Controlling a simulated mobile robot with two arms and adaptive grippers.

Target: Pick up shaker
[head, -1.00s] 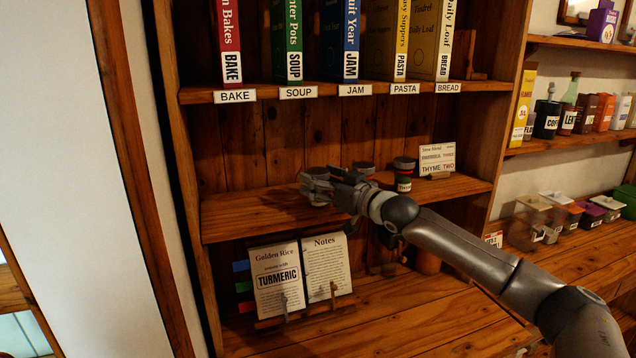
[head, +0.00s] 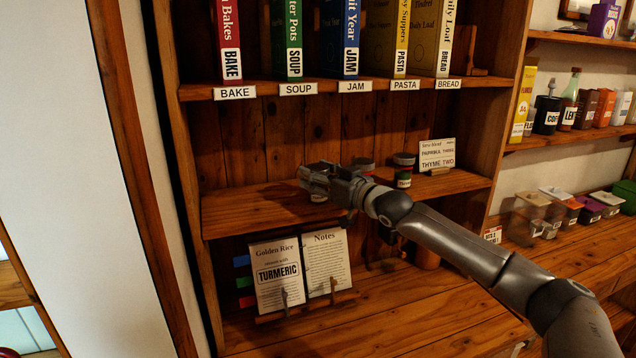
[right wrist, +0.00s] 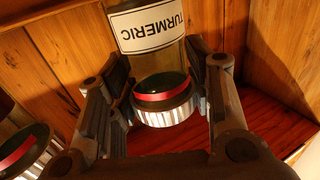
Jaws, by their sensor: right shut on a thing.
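The turmeric shaker (right wrist: 150,30) shows in the right wrist view with its white label upside down and a dark cap with a red band. My right gripper (right wrist: 165,95) has a finger on each side of it and is shut on it. In the head view my right gripper (head: 318,178) is over the left part of the middle shelf, and it hides most of the shaker there. I cannot tell whether the shaker touches the shelf. My left gripper is not in view.
A thyme shaker (head: 404,172) and another shaker (head: 364,165) stand to the right on the middle shelf (head: 245,212), beside a spice card (head: 437,154). Books (head: 290,45) fill the shelf above. Below, a recipe stand (head: 310,306) holds pages. The shelf's left end is clear.

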